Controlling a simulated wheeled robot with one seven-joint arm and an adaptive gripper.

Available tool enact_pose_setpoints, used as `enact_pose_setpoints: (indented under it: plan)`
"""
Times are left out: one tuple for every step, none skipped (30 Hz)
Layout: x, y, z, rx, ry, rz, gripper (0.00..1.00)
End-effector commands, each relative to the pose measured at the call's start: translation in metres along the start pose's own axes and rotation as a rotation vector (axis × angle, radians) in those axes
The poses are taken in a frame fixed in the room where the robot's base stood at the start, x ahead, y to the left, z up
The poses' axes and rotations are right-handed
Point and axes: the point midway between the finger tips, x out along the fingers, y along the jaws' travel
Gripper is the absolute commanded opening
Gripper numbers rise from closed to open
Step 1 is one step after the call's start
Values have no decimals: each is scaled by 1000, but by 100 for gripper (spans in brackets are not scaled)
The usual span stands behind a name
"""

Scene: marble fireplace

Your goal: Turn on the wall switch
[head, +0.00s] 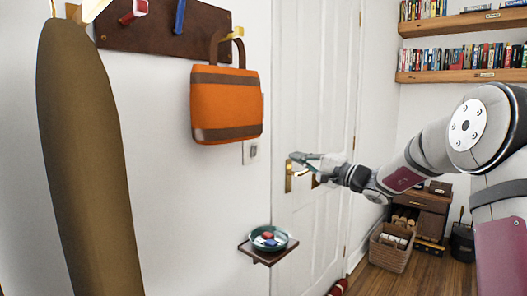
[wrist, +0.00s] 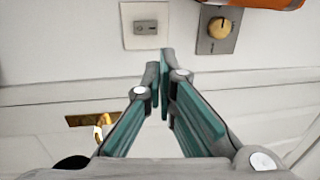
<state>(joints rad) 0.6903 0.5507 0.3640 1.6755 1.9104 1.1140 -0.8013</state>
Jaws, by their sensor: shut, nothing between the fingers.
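The wall switch (wrist: 151,26) is a white plate with a small grey rocker, at the top of the wrist view. In the head view it is the pale plate (head: 250,152) below the orange bag, left of the door. My gripper (wrist: 163,62) is shut and empty. Its fingertips appear just below the switch plate in the wrist view, apparently apart from it. In the head view my gripper (head: 294,157) is in front of the door's edge, right of the switch, overlapping the door handle. I cannot tell the rocker's position.
A grey plate with a yellow knob (wrist: 220,28) is beside the switch. An orange bag (head: 226,105) hangs above the switch. A brass handle (head: 290,182) is on the white door (head: 313,70). A small shelf (head: 254,254) holding a dish (head: 284,240) projects from the wall below.

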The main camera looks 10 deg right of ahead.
Motion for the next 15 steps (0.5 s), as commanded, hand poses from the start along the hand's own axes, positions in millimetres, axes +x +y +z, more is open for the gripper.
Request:
enact_pose_setpoints:
  plan:
    - [0, 0, 0, 0, 0, 0, 0]
    - [0, -1, 0, 0, -1, 0, 0]
    - [0, 0, 1, 0, -1, 1, 0]
    - [0, 0, 1, 0, -1, 1, 0]
    - [0, 0, 1, 0, -1, 1, 0]
    - [0, 0, 1, 0, -1, 1, 0]
    - [1, 0, 1, 0, -2, 1, 0]
    - [1, 0, 1, 0, -2, 1, 0]
    - [3, 0, 1, 0, -2, 1, 0]
    - [5, 0, 1, 0, -3, 1, 0]
    - [7, 0, 2, 0, -4, 2, 0]
    - [12, 0, 2, 1, -4, 2, 0]
    - [15, 1, 2, 1, -4, 2, 0]
    - [19, 0, 2, 1, -5, 1, 0]
    - [26, 0, 2, 1, -5, 1, 0]
